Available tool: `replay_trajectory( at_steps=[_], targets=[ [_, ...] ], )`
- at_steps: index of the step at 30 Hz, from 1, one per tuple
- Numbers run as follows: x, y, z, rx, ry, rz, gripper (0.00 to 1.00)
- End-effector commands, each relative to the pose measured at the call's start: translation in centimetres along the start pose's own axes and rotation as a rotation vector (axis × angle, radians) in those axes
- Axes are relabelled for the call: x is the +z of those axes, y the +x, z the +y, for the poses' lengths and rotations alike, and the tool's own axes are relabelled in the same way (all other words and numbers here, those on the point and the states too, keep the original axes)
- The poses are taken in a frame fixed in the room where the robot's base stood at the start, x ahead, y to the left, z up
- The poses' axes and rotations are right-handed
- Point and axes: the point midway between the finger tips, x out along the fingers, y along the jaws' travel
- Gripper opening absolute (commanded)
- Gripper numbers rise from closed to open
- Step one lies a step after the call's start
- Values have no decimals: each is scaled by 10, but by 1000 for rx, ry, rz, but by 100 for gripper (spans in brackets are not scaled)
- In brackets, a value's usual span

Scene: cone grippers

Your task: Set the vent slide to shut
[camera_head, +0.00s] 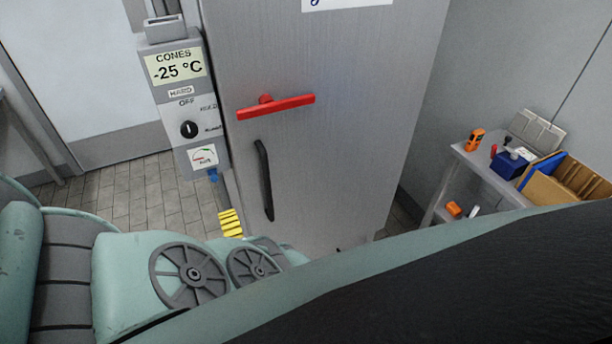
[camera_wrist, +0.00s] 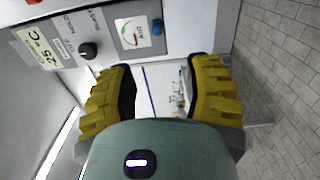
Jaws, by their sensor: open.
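A grey control box (camera_head: 181,100) stands left of the steel door, with a -25 °C display, a black dial (camera_head: 189,129) and a small gauge panel (camera_head: 203,156) at its lower end. A blue tab (camera_head: 213,175) sits just below the gauge; I cannot tell for sure that it is the vent slide. In the wrist view the gauge panel (camera_wrist: 136,33) and blue tab (camera_wrist: 157,27) are at the top, beyond the fingers. My gripper (camera_wrist: 163,90) is open and empty, its yellow ridged fingers apart. In the head view a yellow finger (camera_head: 230,222) shows below the box.
A shelf (camera_head: 478,165) with an orange device, blue box and cardboard stands right. Tiled floor (camera_head: 120,195) at left is clear.

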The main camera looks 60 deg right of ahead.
Motion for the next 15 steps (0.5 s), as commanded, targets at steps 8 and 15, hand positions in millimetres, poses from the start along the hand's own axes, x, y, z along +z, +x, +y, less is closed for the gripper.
replay_trajectory(
  at_steps=[8,15],
  targets=[
    [-4,8,6,6,25,11,50],
    [-4,34,6,8,22,9,50]
  ],
)
